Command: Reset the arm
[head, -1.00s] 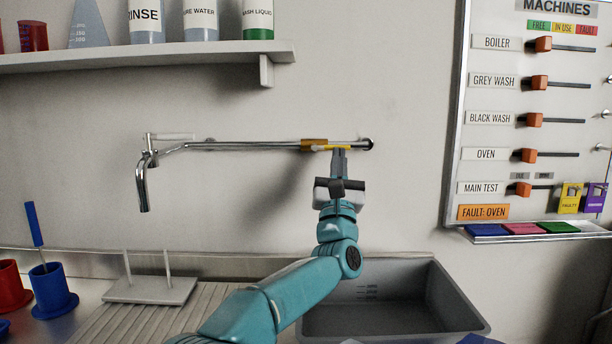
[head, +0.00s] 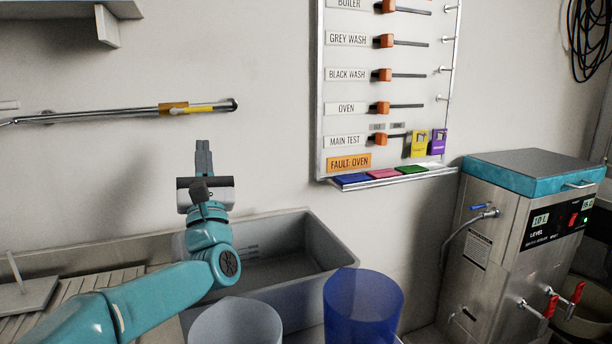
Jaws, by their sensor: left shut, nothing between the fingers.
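My left gripper (head: 203,152) is shut and empty, pointing up in front of the wall, above the grey sink basin (head: 285,262). Its arm comes in from the lower left. A gap shows between the fingertips and the pipe. My right gripper is not in view.
Clear (head: 237,324) and blue (head: 362,305) containers stand at the front. A machines board (head: 392,90) hangs on the wall. A steel boiler (head: 520,225) with red taps stands right. A ribbed drainboard (head: 80,300) lies left; a shelf corner (head: 107,26) hangs upper left.

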